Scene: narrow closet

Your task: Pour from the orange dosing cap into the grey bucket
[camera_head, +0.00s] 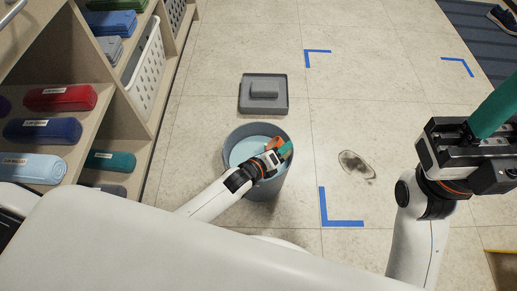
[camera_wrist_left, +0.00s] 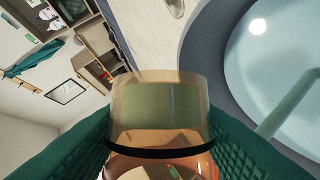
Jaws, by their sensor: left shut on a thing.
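The grey bucket (camera_head: 232,138) stands on the floor with pale blue liquid inside; its rim and liquid also fill the right of the left wrist view (camera_wrist_left: 200,45). My left gripper (camera_head: 280,148) reaches over the bucket's right side, its green fingers shut on the orange dosing cap (camera_head: 274,143). In the left wrist view the cap (camera_wrist_left: 160,105) sits between the fingers, with a clear, tinted upper part and an orange lower part. I cannot tell its exact tilt or contents. My right gripper (camera_head: 497,105) is at the right edge, its fingertips partly out of view.
A shelf unit (camera_head: 125,75) with coloured cases and a white basket (camera_head: 145,65) stands left. Blue tape corners (camera_head: 340,222) and a dark stain (camera_head: 357,167) mark the otherwise clear floor at right.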

